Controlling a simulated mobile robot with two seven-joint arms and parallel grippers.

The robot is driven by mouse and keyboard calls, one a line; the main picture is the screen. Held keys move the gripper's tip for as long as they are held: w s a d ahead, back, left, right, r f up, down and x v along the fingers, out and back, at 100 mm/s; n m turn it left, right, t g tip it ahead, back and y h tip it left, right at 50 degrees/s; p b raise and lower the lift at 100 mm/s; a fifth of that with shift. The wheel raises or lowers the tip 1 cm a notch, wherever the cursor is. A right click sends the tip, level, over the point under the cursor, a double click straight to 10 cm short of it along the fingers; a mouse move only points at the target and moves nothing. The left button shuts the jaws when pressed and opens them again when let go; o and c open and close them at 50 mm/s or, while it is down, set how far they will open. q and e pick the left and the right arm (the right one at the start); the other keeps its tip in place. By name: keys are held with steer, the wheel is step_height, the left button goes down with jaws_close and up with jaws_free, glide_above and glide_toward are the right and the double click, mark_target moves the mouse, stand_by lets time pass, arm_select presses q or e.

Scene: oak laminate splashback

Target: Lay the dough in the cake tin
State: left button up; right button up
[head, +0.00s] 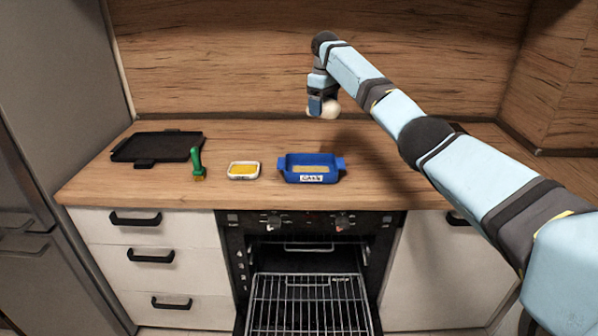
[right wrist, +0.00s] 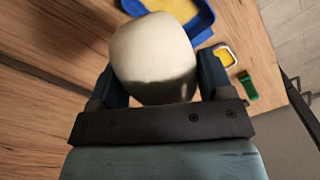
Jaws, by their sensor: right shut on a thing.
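The pale, rounded dough (head: 329,108) is in my right gripper (head: 322,106), held in the air above the back of the counter. In the right wrist view the dough (right wrist: 153,55) sits between the two fingers of the gripper (right wrist: 158,88), which is shut on it. The blue cake tin (head: 333,174) with a white "CAKE" label stands on the counter's front part, below and in front of the gripper. Its inside floor looks yellowish. The tin's rim also shows in the right wrist view (right wrist: 205,20). My left gripper is in neither view.
A small white dish (head: 231,175) with yellow contents stands left of the tin. A green-handled brush (head: 196,160) and a black tray (head: 155,147) are further left. Below, the oven (head: 308,220) is open with a wire rack (head: 308,303) pulled out. The wooden splashback (head: 230,60) rises close behind the gripper.

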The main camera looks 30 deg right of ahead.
steer(key=shift+w+a, duration=0.1)
steer(key=shift+f, duration=0.25)
glide_toward(320, 164)
steer(key=s+a, duration=0.1)
steer(key=s+a+f, duration=0.1)
steer(key=s, duration=0.1)
steer(key=s+a+f, duration=0.1)
steer(key=shift+s+a+b, duration=0.15)
steer(key=shift+a+b, duration=0.05)
steer(key=shift+b, duration=0.2)
step_height(320, 164, down, 4)
steer(key=shift+f, duration=0.3)
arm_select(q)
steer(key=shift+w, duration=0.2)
arm_select(e)
steer(key=shift+r, duration=0.1)
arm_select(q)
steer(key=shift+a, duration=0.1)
